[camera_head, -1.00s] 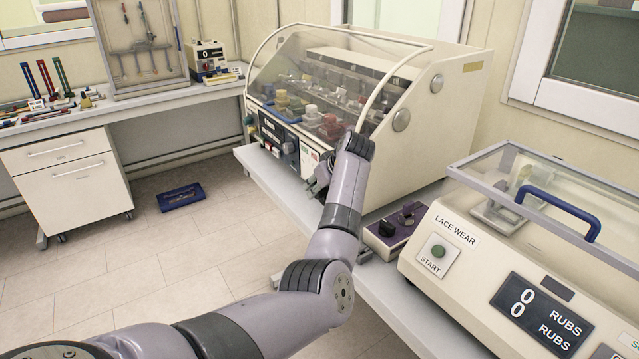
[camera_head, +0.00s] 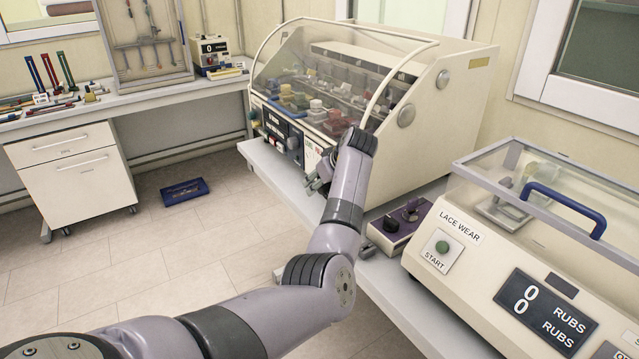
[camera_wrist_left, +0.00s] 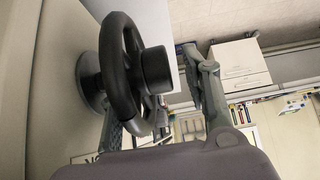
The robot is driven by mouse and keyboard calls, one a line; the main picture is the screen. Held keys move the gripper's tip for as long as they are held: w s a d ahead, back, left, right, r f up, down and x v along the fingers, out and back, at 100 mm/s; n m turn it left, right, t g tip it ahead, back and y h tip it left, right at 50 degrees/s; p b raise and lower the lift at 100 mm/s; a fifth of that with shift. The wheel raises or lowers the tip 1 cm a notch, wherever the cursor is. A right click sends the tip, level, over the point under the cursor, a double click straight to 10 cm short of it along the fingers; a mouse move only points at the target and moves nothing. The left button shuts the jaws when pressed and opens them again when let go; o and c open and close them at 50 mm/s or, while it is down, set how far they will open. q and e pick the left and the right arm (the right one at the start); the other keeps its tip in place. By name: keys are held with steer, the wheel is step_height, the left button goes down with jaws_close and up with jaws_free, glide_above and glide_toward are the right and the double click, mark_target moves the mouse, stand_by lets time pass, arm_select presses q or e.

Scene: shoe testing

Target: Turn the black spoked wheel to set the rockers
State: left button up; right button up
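The black spoked wheel (camera_wrist_left: 125,78) fills the left of the left wrist view, on a round hub against a pale panel, with a black knob (camera_wrist_left: 155,70) standing out from it. My left gripper (camera_wrist_left: 158,88) is open. One finger is to the right of the wheel and knob; the other is low on the left, partly hidden behind the rim. I cannot tell whether either touches. In the head view my left gripper (camera_head: 318,181) is at the machine's front, mostly hidden by my arm, which also hides the wheel. Blocks on the rockers (camera_head: 318,112) show under the clear hood.
The pale hooded machine (camera_head: 440,120) stands on a grey bench. A purple control box (camera_head: 398,225) and the lace wear tester (camera_head: 520,270) stand to its right. A blue tray (camera_head: 184,192) lies on the floor.

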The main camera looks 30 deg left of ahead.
arm_select(q)
steer(key=shift+d+r, duration=0.4)
steer(key=shift+r, duration=0.05)
steer(key=v, duration=1.1)
steer(key=shift+s+a, duration=0.1)
steer(key=shift+f, duration=0.15)
